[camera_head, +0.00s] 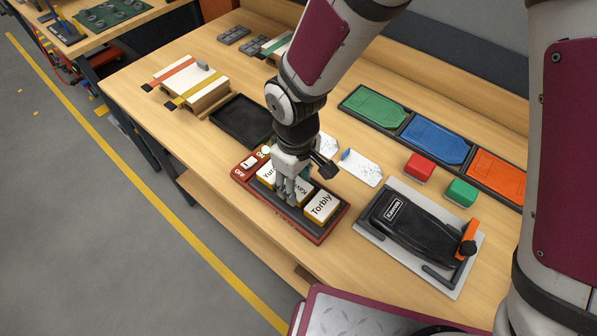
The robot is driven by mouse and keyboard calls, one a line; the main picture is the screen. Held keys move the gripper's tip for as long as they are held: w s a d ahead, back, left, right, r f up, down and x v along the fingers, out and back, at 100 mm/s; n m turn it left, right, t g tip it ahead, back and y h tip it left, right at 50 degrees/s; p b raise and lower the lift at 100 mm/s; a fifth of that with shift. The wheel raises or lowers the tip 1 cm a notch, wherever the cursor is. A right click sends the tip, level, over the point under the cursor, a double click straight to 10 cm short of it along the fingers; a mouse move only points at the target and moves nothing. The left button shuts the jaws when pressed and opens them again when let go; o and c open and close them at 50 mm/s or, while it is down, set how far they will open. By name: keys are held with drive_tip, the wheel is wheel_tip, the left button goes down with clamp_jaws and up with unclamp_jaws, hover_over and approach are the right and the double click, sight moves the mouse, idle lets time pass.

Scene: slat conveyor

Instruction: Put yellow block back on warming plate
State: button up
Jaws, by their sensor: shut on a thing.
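A red-framed warming plate (326,233) with a dark top and an OFF label lies on the bench. Several white-topped blocks sit in a row on or just above it. The near one, labelled Torbly (322,206), shows a yellow lower side. The far one (265,175) also shows yellow below its white top. My gripper (287,200) points down over the middle of the row, shut on the middle block (302,187), whose label is partly covered. My fingers hide much of this block, and I cannot tell whether it touches the plate.
An empty black tray (238,122) lies behind the plate. White tags (361,168), a red block (419,167) and a green block (461,192) lie to the right. A black device on a grey base (438,278) stands at the front right. Green, blue and orange trays line the back.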

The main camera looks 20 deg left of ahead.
drive_tip(key=o, duration=1)
drive_tip(key=shift+f, duration=0.1)
wheel_tip(320, 180, up, 12)
drive_tip(key=w+d+r+m+t, duration=0.1)
drive_tip(key=w+d+r+m, duration=0.2)
drive_tip(key=d+r, duration=0.35)
drive_tip(key=s+d+r+m+t, duration=0.1)
drive_tip(key=s+d+r+m, duration=0.2)
drive_tip(key=d, duration=0.5)
drive_tip(key=s+d+r+m+t, duration=0.2)
drive_tip(key=s+d+r+m, duration=0.1)
drive_tip(key=d, duration=0.5)
drive_tip(key=s+d+r+m+t, duration=0.1)
drive_tip(key=s+d+r+m, duration=0.2)
drive_tip(key=d, duration=0.5)
drive_tip(key=shift+r+m, duration=0.55)
drive_tip(key=shift+m, duration=0.25)
